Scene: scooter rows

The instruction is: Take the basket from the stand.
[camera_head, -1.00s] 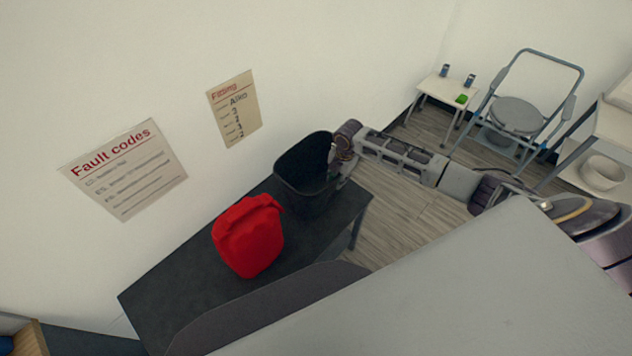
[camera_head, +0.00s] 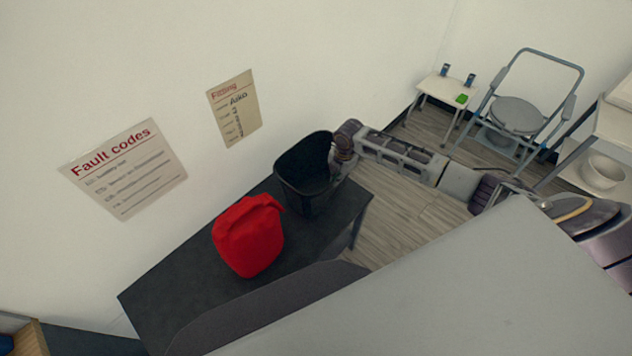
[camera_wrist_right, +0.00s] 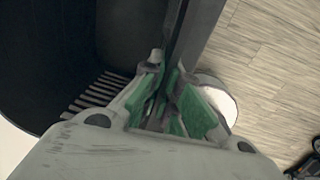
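The basket (camera_head: 303,168) is a black, open-topped bin standing upright at the far right end of the dark stand (camera_head: 190,282). In the right wrist view its dark wall and slotted inside (camera_wrist_right: 50,60) fill the left side. My right gripper (camera_head: 338,160) is at the basket's right rim. In the wrist view its green-padded fingers (camera_wrist_right: 168,82) converge on the rim, one on each side of the wall, shut on it. The fingertips are partly hidden in the head view. My left gripper is not in view.
A red canister (camera_head: 248,236) stands on the stand just left of the basket. The wall with two posters runs behind. A large pale surface (camera_head: 450,285) fills the front right. A grey-blue chair (camera_head: 517,115) and small white table (camera_head: 447,91) stand at the back right.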

